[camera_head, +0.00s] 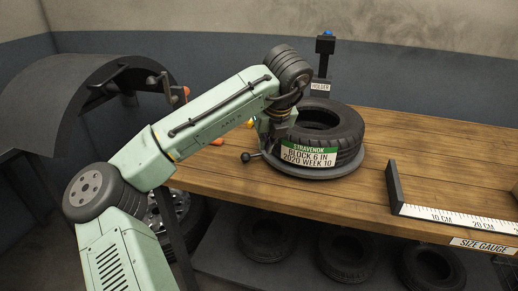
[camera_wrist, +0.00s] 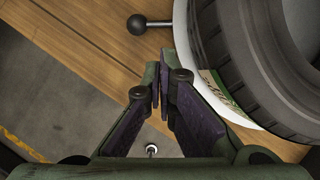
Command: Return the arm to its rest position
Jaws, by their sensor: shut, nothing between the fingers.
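My arm reaches up from the lower left and bends down toward the bench in the head view. My gripper (camera_wrist: 162,84) is shut and empty in the wrist view, with its fingertips together above the bench's front edge. In the head view the arm's end hides most of the gripper. The gripper is just left of a tyre (camera_head: 337,124), which lies flat on a round grey stand (camera_head: 338,171). The tyre also fills the right of the wrist view (camera_wrist: 240,50). Whether the fingers touch the stand or tyre I cannot tell.
A black ball-ended lever (camera_head: 246,157) sticks out left of the stand. A holder post (camera_head: 323,60) with a blue top stands behind the tyre. A size gauge (camera_head: 450,215) lies on the wooden bench (camera_head: 420,150) at right. Several tyres (camera_head: 345,255) sit below. A dark wheel arch (camera_head: 70,90) is at left.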

